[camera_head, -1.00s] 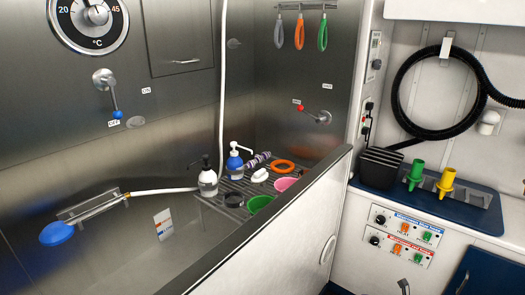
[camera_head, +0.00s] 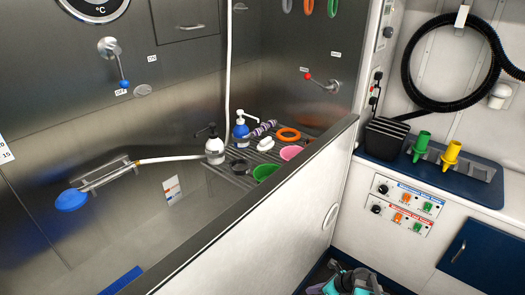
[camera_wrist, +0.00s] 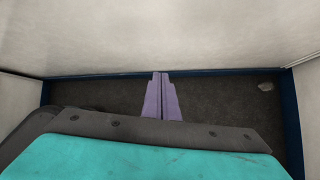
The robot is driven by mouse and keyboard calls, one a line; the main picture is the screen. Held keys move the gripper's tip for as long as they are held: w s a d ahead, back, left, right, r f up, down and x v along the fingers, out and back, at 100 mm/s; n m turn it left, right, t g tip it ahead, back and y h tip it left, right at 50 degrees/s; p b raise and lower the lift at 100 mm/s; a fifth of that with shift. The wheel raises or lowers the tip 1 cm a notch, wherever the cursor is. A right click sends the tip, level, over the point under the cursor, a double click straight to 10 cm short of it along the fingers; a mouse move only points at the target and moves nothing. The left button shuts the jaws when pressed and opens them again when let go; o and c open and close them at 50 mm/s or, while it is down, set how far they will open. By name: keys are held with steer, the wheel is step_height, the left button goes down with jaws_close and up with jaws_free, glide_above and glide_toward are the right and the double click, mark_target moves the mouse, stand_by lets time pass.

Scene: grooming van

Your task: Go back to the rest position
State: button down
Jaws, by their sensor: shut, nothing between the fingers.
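My gripper (camera_wrist: 161,97) shows in the wrist view as two purple fingers pressed together, with nothing between them. They point toward a dark floor strip and a pale wall, touching nothing that I can see. In the head view, part of my teal and grey arm (camera_head: 347,283) shows at the bottom edge, low beside the white tub wall; the fingertips are not clear there.
A white partition (camera_head: 265,215) borders the steel tub. Right, a blue shelf (camera_head: 478,188) carries green (camera_head: 421,146) and yellow (camera_head: 451,157) nozzles.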

steer(key=s+a+f+n+g+h+p, duration=0.1)
steer(key=s+a+f+n+g, duration=0.1)
steer(key=s+a+n, duration=0.3)
steer(key=s+a+f+n+g+p, duration=0.1)
steer(key=s+a+f+n+g, duration=0.2)
steer(key=s, duration=0.4)
steer(key=s+d+n+g+h, duration=0.4)
steer(key=s+n, duration=0.9)
steer(key=n, duration=0.7)
steer(key=shift+d+r+h, duration=0.35)
steer(key=shift+d+h, duration=0.2)
steer(key=shift+h, duration=0.15)
